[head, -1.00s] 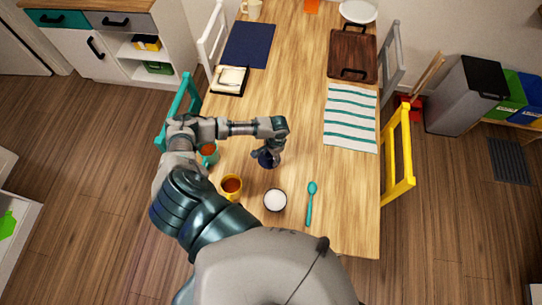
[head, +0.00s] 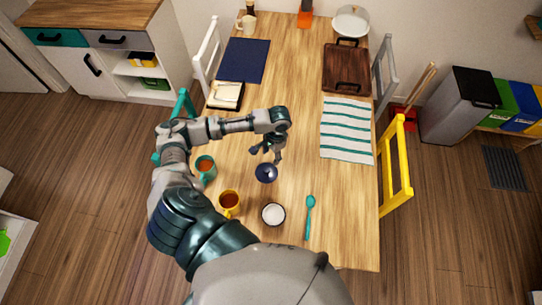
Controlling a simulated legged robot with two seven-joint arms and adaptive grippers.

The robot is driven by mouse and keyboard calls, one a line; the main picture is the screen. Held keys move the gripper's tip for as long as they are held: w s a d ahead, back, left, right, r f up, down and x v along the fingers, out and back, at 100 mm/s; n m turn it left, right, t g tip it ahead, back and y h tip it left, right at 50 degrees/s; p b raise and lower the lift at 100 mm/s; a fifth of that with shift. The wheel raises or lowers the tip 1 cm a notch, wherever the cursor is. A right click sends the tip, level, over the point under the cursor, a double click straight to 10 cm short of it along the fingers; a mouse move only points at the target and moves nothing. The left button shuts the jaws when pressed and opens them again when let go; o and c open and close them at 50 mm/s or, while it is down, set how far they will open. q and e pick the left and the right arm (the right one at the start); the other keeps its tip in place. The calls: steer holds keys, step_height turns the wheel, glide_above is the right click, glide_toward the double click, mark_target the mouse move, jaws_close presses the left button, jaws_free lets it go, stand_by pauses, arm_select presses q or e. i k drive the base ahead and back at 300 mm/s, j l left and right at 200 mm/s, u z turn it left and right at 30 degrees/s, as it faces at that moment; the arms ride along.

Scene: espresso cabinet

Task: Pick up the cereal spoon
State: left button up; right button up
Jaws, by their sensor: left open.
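The teal cereal spoon (head: 309,216) lies on the near right part of the wooden table (head: 290,90), its bowl end pointing away from me. My left gripper (head: 267,156) is open above the table, to the left of the spoon and farther away, apart from it. A dark blue round object (head: 266,173) is just below the gripper; I cannot tell if they touch. A small bowl with white contents (head: 273,214) stands left of the spoon. My right gripper does not show.
A striped towel (head: 347,130) lies beyond the spoon, and a brown tray (head: 346,70) farther back. A yellow chair (head: 397,165) is at the right edge.

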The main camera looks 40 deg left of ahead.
mark_target(311, 200)
steer(key=k, duration=2)
